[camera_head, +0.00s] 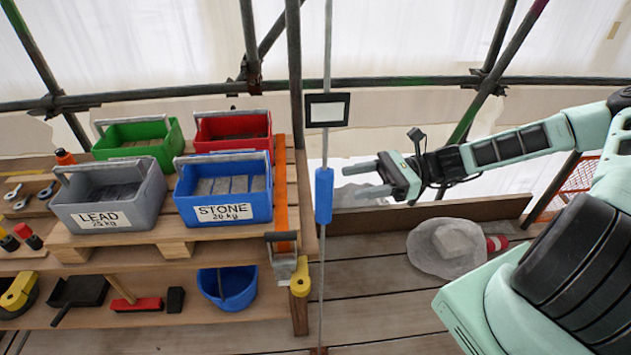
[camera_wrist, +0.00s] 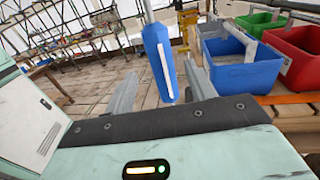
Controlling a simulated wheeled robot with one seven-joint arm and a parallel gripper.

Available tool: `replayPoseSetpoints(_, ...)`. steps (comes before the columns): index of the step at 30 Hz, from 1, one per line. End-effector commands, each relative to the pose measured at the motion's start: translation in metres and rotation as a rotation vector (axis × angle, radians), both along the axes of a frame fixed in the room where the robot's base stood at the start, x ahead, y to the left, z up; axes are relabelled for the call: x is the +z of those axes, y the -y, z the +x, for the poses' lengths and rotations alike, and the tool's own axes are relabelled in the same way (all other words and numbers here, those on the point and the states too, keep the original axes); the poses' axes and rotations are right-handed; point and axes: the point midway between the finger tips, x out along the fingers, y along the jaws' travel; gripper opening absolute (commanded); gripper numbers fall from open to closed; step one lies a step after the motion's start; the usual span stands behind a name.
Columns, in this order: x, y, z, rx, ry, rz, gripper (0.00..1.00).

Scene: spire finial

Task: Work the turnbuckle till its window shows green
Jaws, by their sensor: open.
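The turnbuckle has a blue body (camera_head: 323,195) on a thin upright rod, in the middle of the head view. Above it on the rod is a black-framed window (camera_head: 327,110) with a plain white face; no green shows on it. My gripper (camera_head: 360,180) is open, level with the blue body and just to its right, its fingers pointing left toward it. In the wrist view the blue body (camera_wrist: 160,62) stands beyond and between the two fingers (camera_wrist: 160,90), with a white strip down its side. The fingers look apart from it.
Left of the rod, a pallet holds a grey LEAD bin (camera_head: 112,195), a blue STONE bin (camera_head: 222,190), a green bin (camera_head: 138,140) and a red bin (camera_head: 232,128). An orange strap (camera_head: 280,200) runs beside them. A wrapped bundle (camera_head: 447,248) lies on the planks at right. Scaffold poles cross behind.

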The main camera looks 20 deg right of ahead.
Motion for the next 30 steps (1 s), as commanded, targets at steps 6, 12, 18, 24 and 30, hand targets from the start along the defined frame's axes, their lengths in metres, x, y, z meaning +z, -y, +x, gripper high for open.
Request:
replayPoseSetpoints(6, 0.005, -0.047, 0.007, 0.003, 0.000, 0.005, 0.55)
replayPoseSetpoints(12, 0.003, -0.078, 0.012, 0.002, -0.002, 0.002, 0.55)
replayPoseSetpoints(18, 0.001, -0.093, 0.015, 0.000, 0.000, 0.000, 0.55)
replayPoseSetpoints(24, 0.000, -0.095, 0.015, -0.001, 0.001, -0.001, 0.55)
replayPoseSetpoints(30, 0.000, -0.095, 0.015, -0.001, 0.001, -0.001, 0.30)
